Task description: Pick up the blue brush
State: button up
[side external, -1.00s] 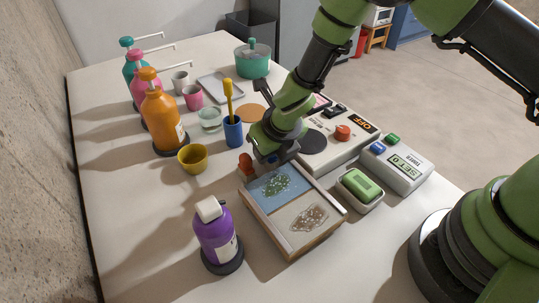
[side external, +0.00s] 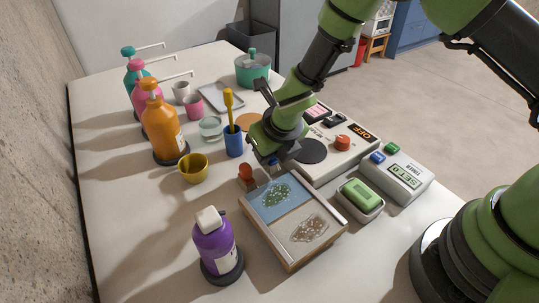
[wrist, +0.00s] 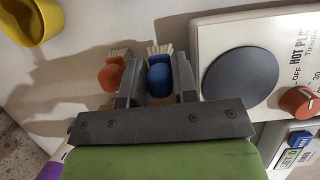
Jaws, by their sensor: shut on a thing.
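The blue brush (wrist: 159,78) has pale bristles and sits between the two fingers of my gripper (wrist: 157,85) in the wrist view. My gripper is shut on it. In the side view my gripper (side external: 274,164) is just behind the tray, and a little blue of the brush shows between its fingers. An orange-red brush (wrist: 112,75) with pale bristles stands just left of my gripper, outside the fingers; it also shows in the side view (side external: 245,173). I cannot tell whether the blue brush is clear of its support.
The two-part blue and beige tray (side external: 290,263) lies in front. A hot plate (side external: 340,165) with a red knob is close on the right. A green soap bar (side external: 361,194), a timer (side external: 402,172), a yellow cup (side external: 193,170) and a purple bottle (side external: 213,240) stand around.

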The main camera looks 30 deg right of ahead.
jog(key=shift+r, duration=3.95)
jog(key=o, duration=0.4)
jog(key=shift+c, duration=1.5)
